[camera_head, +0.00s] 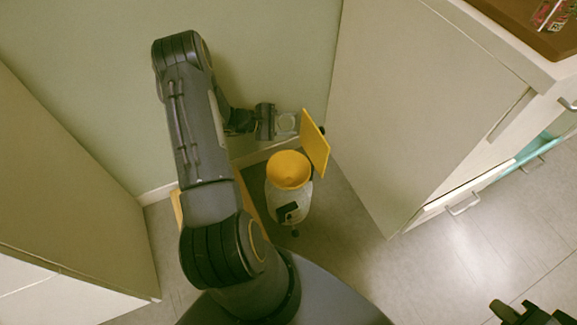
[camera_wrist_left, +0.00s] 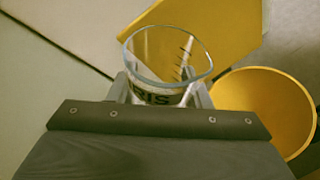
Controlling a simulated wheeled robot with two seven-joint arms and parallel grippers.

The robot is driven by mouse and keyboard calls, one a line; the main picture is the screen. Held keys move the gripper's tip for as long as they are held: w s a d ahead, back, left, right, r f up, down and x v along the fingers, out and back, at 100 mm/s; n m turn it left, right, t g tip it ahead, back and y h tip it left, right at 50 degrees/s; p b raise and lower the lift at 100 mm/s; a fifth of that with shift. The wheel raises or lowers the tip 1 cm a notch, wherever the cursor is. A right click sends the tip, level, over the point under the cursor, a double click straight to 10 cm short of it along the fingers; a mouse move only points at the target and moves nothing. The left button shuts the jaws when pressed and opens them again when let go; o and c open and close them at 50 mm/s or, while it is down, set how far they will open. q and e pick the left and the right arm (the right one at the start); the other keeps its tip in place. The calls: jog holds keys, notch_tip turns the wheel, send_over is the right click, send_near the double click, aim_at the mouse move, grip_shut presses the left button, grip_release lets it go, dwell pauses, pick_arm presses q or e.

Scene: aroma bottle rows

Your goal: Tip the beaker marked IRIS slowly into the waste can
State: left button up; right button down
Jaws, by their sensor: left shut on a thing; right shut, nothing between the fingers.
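My left gripper (camera_head: 272,121) is shut on a clear glass beaker (camera_head: 288,123). In the left wrist view the beaker (camera_wrist_left: 168,55) shows its open rim, dark graduation marks and a black label reading "RIS", the rest hidden by the gripper. I cannot tell how much it holds. The waste can (camera_head: 290,208) is whitish with a yellow inside and stands just in front of the beaker in the head view. Its yellow opening (camera_wrist_left: 262,105) lies right of the beaker in the wrist view. My right gripper (camera_head: 514,311) is at the bottom right, shut and empty.
The can's yellow lid (camera_head: 316,144) stands raised beside the beaker. A pale cabinet (camera_head: 410,100) with drawers, one teal inside, stands at the right. Another pale cabinet (camera_head: 60,190) is at the left, with a wall behind. Floor (camera_head: 345,220) is clear right of the can.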

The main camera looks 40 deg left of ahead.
pick_arm(q)
notch_tip(320, 180, down, 9)
jog(key=w+a+n+g+h+b, duration=0.2)
jog(key=n+b, duration=0.1)
jog(key=b, duration=0.4)
jog(key=shift+w+a+f+n, duration=0.15)
jog(key=shift+n, duration=0.25)
jog(key=shift+w+a+f+n+g+h+b, duration=0.25)
jog(key=shift+n+h+b, duration=0.2)
jog(key=shift+b, duration=0.3)
jog(key=shift+r, duration=0.15)
